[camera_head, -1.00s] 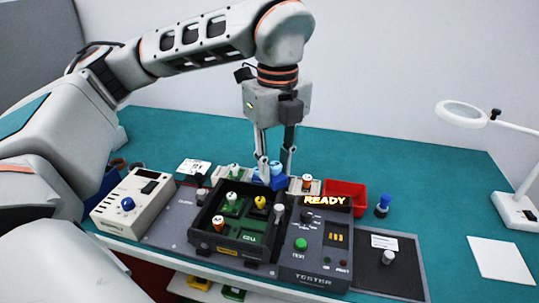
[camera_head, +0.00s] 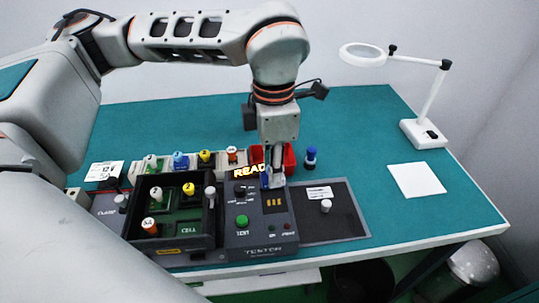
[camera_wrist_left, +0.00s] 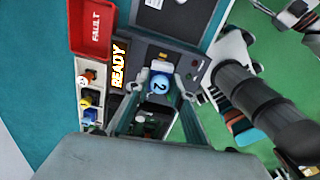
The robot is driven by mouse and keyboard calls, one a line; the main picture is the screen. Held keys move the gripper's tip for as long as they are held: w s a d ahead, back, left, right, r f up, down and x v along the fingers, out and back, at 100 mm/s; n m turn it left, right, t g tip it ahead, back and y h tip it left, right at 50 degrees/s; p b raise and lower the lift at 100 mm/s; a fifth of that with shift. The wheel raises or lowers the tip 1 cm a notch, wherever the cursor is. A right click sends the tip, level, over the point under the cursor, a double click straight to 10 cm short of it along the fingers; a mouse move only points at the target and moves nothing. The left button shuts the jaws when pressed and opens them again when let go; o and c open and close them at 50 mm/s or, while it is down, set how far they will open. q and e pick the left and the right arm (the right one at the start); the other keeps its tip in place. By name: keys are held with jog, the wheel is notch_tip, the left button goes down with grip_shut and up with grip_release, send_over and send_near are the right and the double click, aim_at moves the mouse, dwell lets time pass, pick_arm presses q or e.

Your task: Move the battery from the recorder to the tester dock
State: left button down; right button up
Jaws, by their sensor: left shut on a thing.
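My left gripper (camera_head: 273,184) points down over the dark grey tester (camera_head: 262,237), which shows a glowing READY sign. It is shut on a blue battery (camera_head: 265,179). In the left wrist view, the battery's round blue top (camera_wrist_left: 159,84) carries the number 2 and sits between the fingertips (camera_wrist_left: 160,92), above the tester face. The battery's lower end and the dock beneath it are hidden, so I cannot tell whether it touches the dock. I cannot make out the recorder; my left arm covers the lower left. The right gripper is out of view.
A black open tray (camera_head: 170,247) with several capped posts stands left of the tester. Behind it is a row of coloured batteries (camera_head: 205,158). A red FAULT bin (camera_head: 290,160) and a blue-topped cylinder (camera_head: 311,157) stand behind. A magnifier lamp (camera_head: 422,133) and white sheet (camera_head: 417,180) are right.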

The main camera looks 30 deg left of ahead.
pick_arm(q)
jog(key=shift+d+f+m, duration=0.2)
jog(key=shift+f+m, duration=0.1)
jog(key=shift+m, duration=0.2)
jog(key=shift+f+b, duration=0.8)
jog(key=shift+f, duration=0.65)
jog(key=shift+f+b, duration=0.9)
jog(key=shift+f, duration=0.35)
jog(key=shift+f+b, duration=0.45)
jog(key=shift+b, duration=0.25)
dwell(0.4)
dwell(0.4)
